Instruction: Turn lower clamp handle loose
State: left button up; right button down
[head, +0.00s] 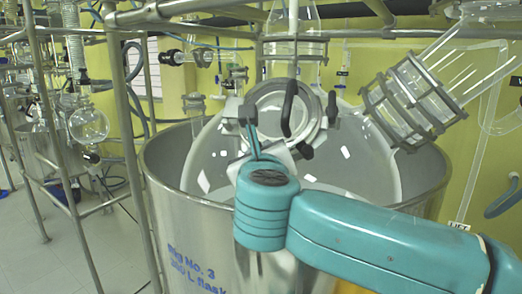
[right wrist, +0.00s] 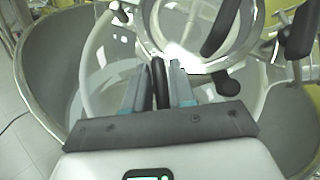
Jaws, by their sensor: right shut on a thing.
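The right gripper (right wrist: 161,68) is shut on a black clamp handle (right wrist: 158,88); the slim handle stands between its two grey fingers in the right wrist view. In the head view the teal right arm comes in from the right, and the gripper (head: 254,142) is mostly hidden behind its wrist, at the lower left of the round clamped flange (head: 268,97). Other black handles sit around the flange: a long one (head: 288,106), one at its right (head: 332,108) and a short one below (head: 305,150). My left gripper is not in view.
The large glass flask sits inside a steel vessel (head: 195,235) with a raised rim. A ribbed glass joint with metal clamps (head: 412,98) is at the upper right. Steel frame posts (head: 132,150) stand at the left, with more glassware behind.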

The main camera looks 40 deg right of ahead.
jog(key=shift+n+y+p, duration=1.2)
jog(key=shift+n+p, duration=0.2)
jog(key=shift+n, duration=0.4)
jog(key=shift+f+n, duration=0.1)
jog(key=shift+n, duration=0.2)
jog(key=shift+y, duration=0.4)
jog(key=c, duration=1.1)
grip_release()
jog(key=shift+t, duration=0.3)
jog(key=b+v, duration=0.2)
jog(key=v, duration=1.4)
jog(key=shift+a, duration=0.2)
